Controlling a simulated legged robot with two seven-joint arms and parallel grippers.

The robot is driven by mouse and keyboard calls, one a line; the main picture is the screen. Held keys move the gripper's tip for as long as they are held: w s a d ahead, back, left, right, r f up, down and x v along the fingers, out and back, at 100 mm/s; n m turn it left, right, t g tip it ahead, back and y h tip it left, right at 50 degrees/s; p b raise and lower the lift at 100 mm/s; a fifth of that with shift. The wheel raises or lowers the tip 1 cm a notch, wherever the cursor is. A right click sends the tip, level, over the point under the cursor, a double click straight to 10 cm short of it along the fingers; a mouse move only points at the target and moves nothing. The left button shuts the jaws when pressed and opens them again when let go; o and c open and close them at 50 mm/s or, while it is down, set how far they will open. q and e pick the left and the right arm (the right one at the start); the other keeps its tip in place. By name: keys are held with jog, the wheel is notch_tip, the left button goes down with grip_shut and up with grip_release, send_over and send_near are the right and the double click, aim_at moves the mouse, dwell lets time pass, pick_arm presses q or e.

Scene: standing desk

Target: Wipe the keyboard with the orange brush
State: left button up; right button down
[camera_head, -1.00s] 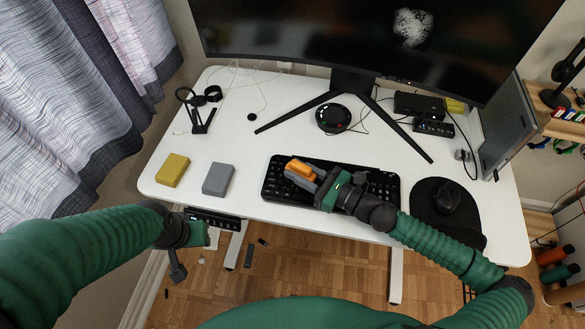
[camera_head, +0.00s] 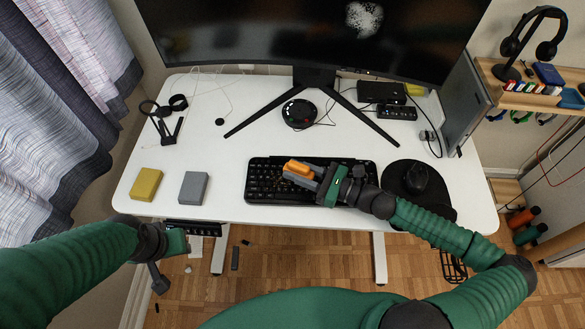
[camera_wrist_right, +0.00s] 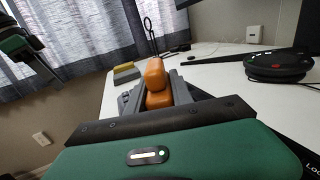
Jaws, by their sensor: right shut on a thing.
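The orange brush (camera_head: 298,167) is held in my right gripper (camera_head: 304,174), low over the left-middle part of the black keyboard (camera_head: 262,186). In the right wrist view the brush (camera_wrist_right: 155,82) sits between the two grey fingers, which are shut on it. Whether the brush touches the keys cannot be told; its underside is hidden. The right hand and forearm cover the keyboard's right part. My left gripper (camera_head: 160,272) hangs off the front left of the desk, away from the keyboard; its jaw opening is not clear.
A yellow box (camera_head: 146,184) and a grey box (camera_head: 194,187) lie left of the keyboard. A mouse (camera_head: 416,178) on a dark pad is to its right. The monitor stand (camera_head: 314,88) and a round black device (camera_head: 299,113) are behind. The white desk (camera_head: 225,150) is clear between them.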

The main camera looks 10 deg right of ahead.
aim_at(249, 179)
jog(key=shift+w+a+r+p, duration=0.1)
jog(key=shift+w+a+p, duration=0.15)
jog(key=shift+a, duration=0.55)
jog(key=shift+w+a+f+p, duration=0.1)
jog(key=shift+w+a+p, duration=0.2)
jog(key=shift+a, duration=0.45)
jog(key=shift+w+a+r+p, duration=0.1)
jog(key=shift+a+p, duration=0.25)
jog(key=shift+a, duration=0.45)
jog(key=shift+w+a+p, duration=0.15)
jog(key=shift+w+a, duration=0.05)
jog(key=shift+a, duration=0.4)
jog(key=shift+w+a+p, duration=0.15)
jog(key=shift+w+a, duration=0.05)
jog(key=shift+a, duration=0.35)
jog(key=shift+w+a+p, duration=0.25)
jog(key=shift+a+p, duration=0.1)
jog(key=shift+a, duration=0.75)
jog(key=shift+w+a+f, duration=0.15)
jog(key=shift+a+f, duration=0.05)
jog(key=shift+a, duration=0.25)
jog(key=shift+w+a+r+p, duration=0.1)
jog(key=shift+w+a+p, duration=0.15)
jog(key=shift+a, duration=0.45)
jog(key=shift+w+a+r+p, duration=0.15)
jog(key=shift+a+p, duration=0.1)
jog(key=shift+a, duration=0.4)
jog(key=shift+w+a+f, duration=0.1)
jog(key=shift+a+f, duration=0.05)
jog(key=shift+a, duration=0.2)
